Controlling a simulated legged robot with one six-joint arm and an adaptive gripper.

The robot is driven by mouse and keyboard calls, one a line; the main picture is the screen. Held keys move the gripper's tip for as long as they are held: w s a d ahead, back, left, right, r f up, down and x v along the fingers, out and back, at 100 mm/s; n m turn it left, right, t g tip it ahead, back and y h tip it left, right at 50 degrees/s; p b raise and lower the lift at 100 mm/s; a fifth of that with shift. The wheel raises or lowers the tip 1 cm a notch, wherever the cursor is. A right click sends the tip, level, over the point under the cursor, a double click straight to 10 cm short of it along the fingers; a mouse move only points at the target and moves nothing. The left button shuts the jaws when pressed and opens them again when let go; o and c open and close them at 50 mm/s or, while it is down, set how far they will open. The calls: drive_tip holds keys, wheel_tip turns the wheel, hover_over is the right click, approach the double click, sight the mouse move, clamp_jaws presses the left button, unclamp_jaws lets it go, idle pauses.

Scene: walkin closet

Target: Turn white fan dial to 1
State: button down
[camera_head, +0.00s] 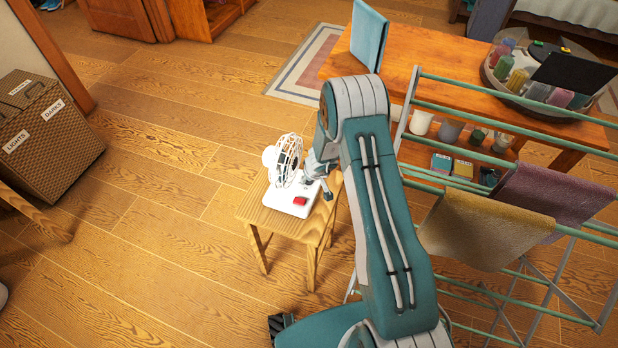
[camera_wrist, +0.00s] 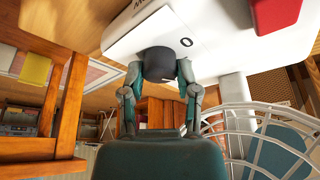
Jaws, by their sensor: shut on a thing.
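The white fan (camera_head: 289,160) stands on a small wooden stool (camera_head: 249,213), with a red button (camera_head: 300,201) on its base. In the wrist view, the dark round dial (camera_wrist: 160,62) sits on the white base (camera_wrist: 215,35), with a "0" mark just to its right. The fan's wire cage (camera_wrist: 265,125) is at lower right there. My gripper (camera_wrist: 159,73) is shut on the dial, one finger on each side of it. In the head view, my gripper (camera_head: 320,180) is beside the fan, and the dial is hidden behind it.
A drying rack (camera_head: 430,78) with a yellow towel (camera_head: 475,230) and a mauve towel stands close to the right of my arm. A wooden table (camera_head: 430,55) is behind. Wicker hampers (camera_head: 50,145) are at left. The floor left of the stool is clear.

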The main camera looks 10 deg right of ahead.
sight(291, 170)
drive_tip(key=shift+f, duration=0.1)
drive_tip(key=shift+c, duration=1.7)
unclamp_jaws()
drive_tip(key=shift+s+r, duration=0.1)
drive_tip(key=shift+r, duration=0.35)
drive_tip(key=v, duration=1.1)
